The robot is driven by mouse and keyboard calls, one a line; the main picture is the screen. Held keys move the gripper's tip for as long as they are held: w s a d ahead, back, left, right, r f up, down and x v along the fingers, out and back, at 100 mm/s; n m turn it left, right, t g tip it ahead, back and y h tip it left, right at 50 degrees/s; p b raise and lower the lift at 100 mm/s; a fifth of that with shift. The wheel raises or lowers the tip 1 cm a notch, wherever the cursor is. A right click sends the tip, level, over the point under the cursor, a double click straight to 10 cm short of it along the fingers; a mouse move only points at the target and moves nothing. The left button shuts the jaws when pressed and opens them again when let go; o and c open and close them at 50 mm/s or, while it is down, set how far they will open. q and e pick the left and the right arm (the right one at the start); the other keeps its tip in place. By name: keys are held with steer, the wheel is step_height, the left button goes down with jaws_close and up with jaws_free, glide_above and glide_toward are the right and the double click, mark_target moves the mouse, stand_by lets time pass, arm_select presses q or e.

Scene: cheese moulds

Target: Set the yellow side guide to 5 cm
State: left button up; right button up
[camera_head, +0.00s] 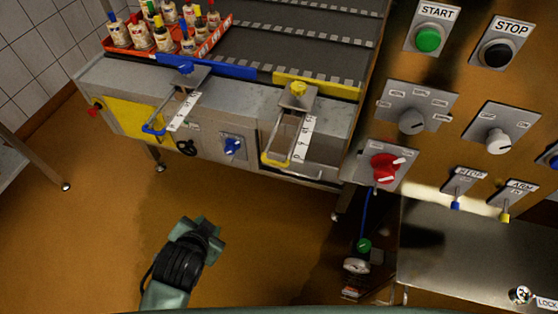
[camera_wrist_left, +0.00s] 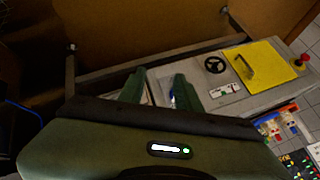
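The yellow side guide (camera_head: 318,86) is a yellow bar along the front edge of the conveyor in the head view. Its yellow knob (camera_head: 298,88) sits on a metal bracket, and a rod runs down from there to a yellow end piece (camera_head: 273,160). A white scale (camera_head: 302,138) lies beside the rod; I cannot read its setting surely. My left gripper (camera_head: 200,225) is over the floor, below and left of the guide, apart from the machine. In the left wrist view its two green fingers (camera_wrist_left: 158,88) are spread with nothing visibly held. My right gripper is not in view.
A blue guide (camera_head: 220,66) with a blue knob (camera_head: 184,68) and its own scale stands left of the yellow one. A black handwheel (camera_head: 187,148) and a blue switch (camera_head: 233,147) are on the front. A control panel (camera_head: 450,75) fills the right. A bottle crate (camera_head: 117,50) sits upper left.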

mark_target(276, 162)
arm_select(q)
steer(key=w+d+r+m+t+h, duration=0.3)
steer(key=w+d+r+m+t, duration=0.15)
steer(key=d+m, duration=0.3)
steer(key=w+d+r+m+t+h, duration=0.2)
steer(key=w+d+r+m+t, duration=0.1)
steer(key=w+d+m, duration=0.5)
steer(key=shift+n+g, duration=0.25)
steer(key=shift+n, duration=0.2)
steer(key=x, duration=0.2)
steer(key=d+x, duration=0.1)
steer(key=x, duration=0.2)
steer(key=shift+d+f, duration=0.2)
jaws_close()
